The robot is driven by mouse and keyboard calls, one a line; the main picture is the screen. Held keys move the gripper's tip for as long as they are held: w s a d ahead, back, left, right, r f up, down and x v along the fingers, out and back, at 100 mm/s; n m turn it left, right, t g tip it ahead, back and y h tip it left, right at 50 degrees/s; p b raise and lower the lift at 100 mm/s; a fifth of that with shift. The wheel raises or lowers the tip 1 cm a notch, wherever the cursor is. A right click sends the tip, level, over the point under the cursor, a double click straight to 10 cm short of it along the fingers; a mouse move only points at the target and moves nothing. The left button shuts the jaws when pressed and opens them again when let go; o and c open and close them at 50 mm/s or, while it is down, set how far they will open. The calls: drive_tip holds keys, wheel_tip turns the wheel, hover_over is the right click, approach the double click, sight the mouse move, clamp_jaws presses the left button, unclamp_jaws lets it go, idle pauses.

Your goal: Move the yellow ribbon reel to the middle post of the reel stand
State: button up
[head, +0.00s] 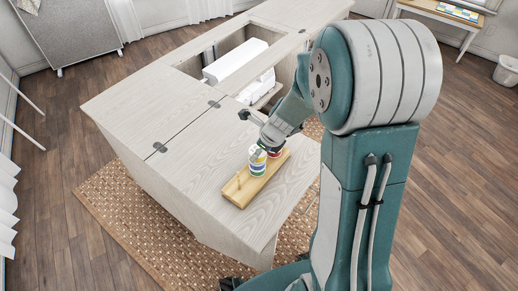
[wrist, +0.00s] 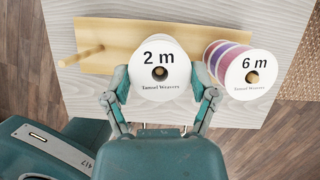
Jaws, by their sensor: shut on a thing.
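My gripper (wrist: 160,97) is shut on a reel (wrist: 143,52) with a white "2 m" face, one finger on each side. Its ribbon is hidden in the wrist view. In the head view, white, green and yellow bands show on the reel or stack (head: 258,163) below my gripper (head: 265,146), too small to separate. The wooden reel stand (head: 236,195) has a bare post (wrist: 90,55) at its left end. The held reel is over the stand's middle. I cannot tell whether it is around the middle post.
A purple and red reel or stack with a "6 m" face (wrist: 250,70) is close to the right of the held reel. The pale cabinet top (head: 190,140) is clear left of the stand. A white sewing machine (head: 236,62) sits in the cabinet opening behind.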

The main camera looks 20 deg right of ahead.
drive_tip(key=o, duration=0.9)
drive_tip(key=shift+c, duration=0.2)
drive_tip(key=shift+r, duration=0.1)
drive_tip(key=v, duration=1.1)
drive_tip(key=shift+s+r, duration=0.15)
drive_tip(key=shift+r, duration=0.15)
drive_tip(key=shift+d, duration=0.15)
drive_tip(key=s+a+r+n+t+h, duration=0.1)
drive_tip(key=s+r+n, duration=0.4)
drive_tip(key=n, duration=0.8)
drive_tip(key=s+a+r+n+t+h, duration=0.1)
drive_tip(key=s+r+n, duration=0.4)
drive_tip(key=s+n, duration=0.7)
drive_tip(key=shift+a+r+n+h, duration=0.2)
drive_tip(key=shift+a+n+h, duration=0.3)
drive_tip(key=shift+a+n, duration=0.5)
